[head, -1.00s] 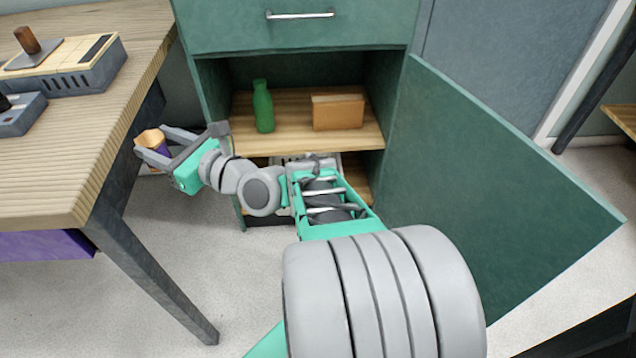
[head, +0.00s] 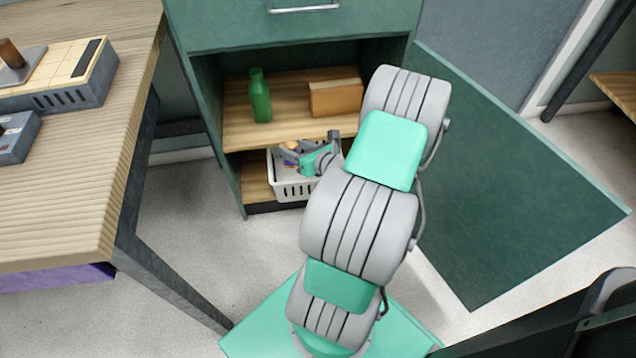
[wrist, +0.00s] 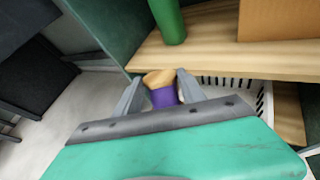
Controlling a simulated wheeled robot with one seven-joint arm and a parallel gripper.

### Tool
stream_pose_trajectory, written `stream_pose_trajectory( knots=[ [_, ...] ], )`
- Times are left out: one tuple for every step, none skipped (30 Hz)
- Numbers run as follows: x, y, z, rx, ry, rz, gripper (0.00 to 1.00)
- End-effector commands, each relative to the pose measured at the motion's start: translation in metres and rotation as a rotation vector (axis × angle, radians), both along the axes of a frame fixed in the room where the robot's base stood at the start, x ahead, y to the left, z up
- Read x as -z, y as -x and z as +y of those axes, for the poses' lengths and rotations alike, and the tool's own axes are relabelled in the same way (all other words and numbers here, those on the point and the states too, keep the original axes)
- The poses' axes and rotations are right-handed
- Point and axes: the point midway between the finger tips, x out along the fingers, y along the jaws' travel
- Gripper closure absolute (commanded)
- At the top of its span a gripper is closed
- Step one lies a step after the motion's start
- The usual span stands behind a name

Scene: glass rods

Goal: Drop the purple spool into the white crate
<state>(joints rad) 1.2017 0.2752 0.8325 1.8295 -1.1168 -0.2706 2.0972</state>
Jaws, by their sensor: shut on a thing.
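The purple spool with tan ends shows between my fingers in the wrist view (wrist: 163,95); only a small part of it shows in the head view (head: 290,148). My gripper (head: 288,155) is shut on the spool; its two fingers also show in the wrist view (wrist: 156,88). The white crate (head: 293,192) stands on the lower shelf of the green cabinet, and its slotted wall also shows in the wrist view (wrist: 237,88). My gripper and the spool appear over the crate's opening in the head view. The height of the spool above the crate floor is unclear.
The upper shelf (head: 290,130) lies just above and behind the crate, with a green bottle (head: 260,96) and a brown box (head: 335,97). The cabinet door (head: 500,180) is open at right. A wooden table (head: 75,170) stands at left.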

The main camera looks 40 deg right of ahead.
Motion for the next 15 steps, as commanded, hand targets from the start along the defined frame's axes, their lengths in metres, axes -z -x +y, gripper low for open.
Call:
stream_pose_trajectory(
  knots=[
    [0.024, 0.018, -0.010, 0.029, -0.032, 0.035, 0.94],
    [0.039, 0.028, -0.014, 0.040, -0.043, 0.054, 0.94],
    [0.058, 0.040, -0.017, 0.054, -0.056, 0.077, 0.94],
    [0.071, 0.048, -0.018, 0.064, -0.067, 0.095, 0.94],
    [0.083, 0.056, -0.019, 0.072, -0.073, 0.108, 0.94],
    [0.096, 0.065, -0.018, 0.082, -0.083, 0.124, 0.94],
    [0.104, 0.070, -0.017, 0.087, -0.088, 0.135, 0.94],
    [0.111, 0.075, -0.016, 0.092, -0.094, 0.143, 0.94],
    [0.118, 0.079, -0.015, 0.096, -0.098, 0.151, 0.94],
    [0.122, 0.081, -0.014, 0.097, -0.099, 0.155, 0.94],
    [0.124, 0.082, -0.015, 0.098, -0.099, 0.157, 0.94],
    [0.127, 0.082, -0.015, 0.099, -0.099, 0.159, 0.94],
    [0.129, 0.081, -0.016, 0.098, -0.099, 0.160, 0.94],
    [0.130, 0.079, -0.017, 0.098, -0.098, 0.160, 0.94],
    [0.132, 0.077, -0.018, 0.098, -0.097, 0.160, 0.94]
  ],
)
